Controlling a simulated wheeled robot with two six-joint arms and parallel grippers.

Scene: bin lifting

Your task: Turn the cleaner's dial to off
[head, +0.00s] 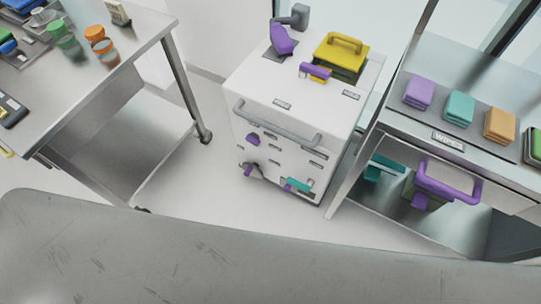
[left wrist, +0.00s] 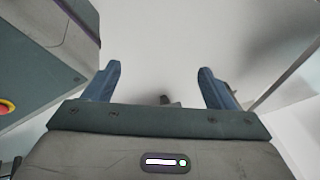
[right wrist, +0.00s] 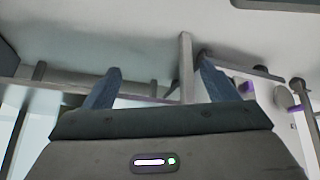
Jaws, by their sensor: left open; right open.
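No cleaner or dial is plainly marked. A white cabinet (head: 270,105) on the floor at the centre of the head view has small purple and teal parts on its front, including a rounded purple one (head: 253,140). On its top stands a yellow-lidded box (head: 340,50) with a purple piece (head: 316,71) at its front. I cannot tell which part is the dial. My left gripper (left wrist: 160,70) is open with nothing between its fingers. My right gripper (right wrist: 160,65) is open and empty. Neither gripper shows in the head view.
A steel table (head: 120,60) with small coloured items stands at the left. A steel bench (head: 415,120) with folded cloths (head: 459,107) and a purple-handled drawer (head: 450,178) is at the right. A grey surface (head: 240,250) fills the foreground. Floor is clear left of the cabinet.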

